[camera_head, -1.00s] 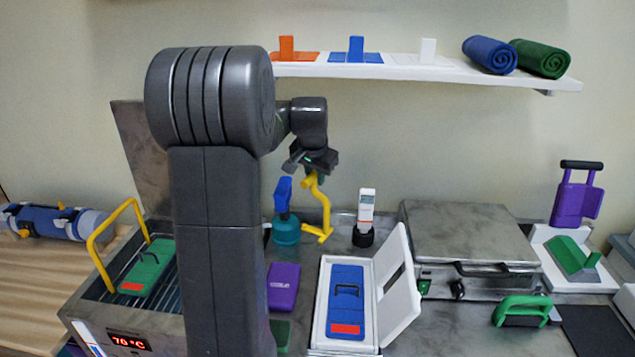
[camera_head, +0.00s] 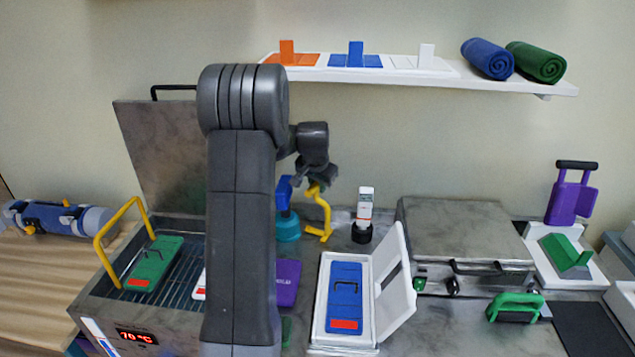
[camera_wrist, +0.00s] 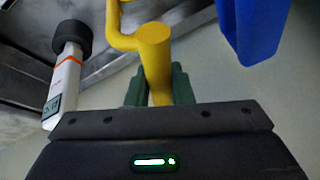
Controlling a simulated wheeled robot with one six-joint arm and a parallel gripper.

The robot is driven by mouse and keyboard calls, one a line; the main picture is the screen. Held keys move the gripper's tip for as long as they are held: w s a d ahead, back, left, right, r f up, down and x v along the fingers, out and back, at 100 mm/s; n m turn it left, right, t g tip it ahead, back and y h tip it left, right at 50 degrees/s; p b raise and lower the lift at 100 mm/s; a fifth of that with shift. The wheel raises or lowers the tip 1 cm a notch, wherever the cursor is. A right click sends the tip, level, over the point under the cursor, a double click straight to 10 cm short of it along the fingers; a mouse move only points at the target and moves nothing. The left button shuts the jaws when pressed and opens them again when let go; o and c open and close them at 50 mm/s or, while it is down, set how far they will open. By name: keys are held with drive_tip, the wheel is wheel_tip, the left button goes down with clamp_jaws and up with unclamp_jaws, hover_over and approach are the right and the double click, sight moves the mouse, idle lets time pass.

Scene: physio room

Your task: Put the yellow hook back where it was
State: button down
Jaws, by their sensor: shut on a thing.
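The yellow hook (camera_head: 325,215) is a bent yellow rod, roughly upright, behind the white tray on the counter. My gripper (camera_head: 318,184) is shut on its upper end. In the wrist view the hook (camera_wrist: 153,62) runs between the greenish fingers of my gripper (camera_wrist: 158,88). The hook's lower end is close to the counter top; I cannot tell whether it touches. A yellow arched handle (camera_head: 118,238) stands at the tank on the left.
A blue-topped teal bottle (camera_head: 287,226) is close left of the hook; its blue part (camera_wrist: 255,25) shows in the wrist view. A white bottle with black base (camera_head: 363,212) stands close right. The white tray (camera_head: 318,305) with open lid is in front.

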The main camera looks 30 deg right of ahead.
drive_tip(key=shift+f, duration=0.2)
drive_tip(key=c, duration=1.3)
unclamp_jaws()
drive_tip(key=shift+r, duration=0.45)
drive_tip(key=b+v, duration=0.2)
drive_tip(key=v, duration=0.9)
drive_tip(key=shift+s+a+r, duration=0.15)
drive_tip(key=shift+s+r, duration=0.05)
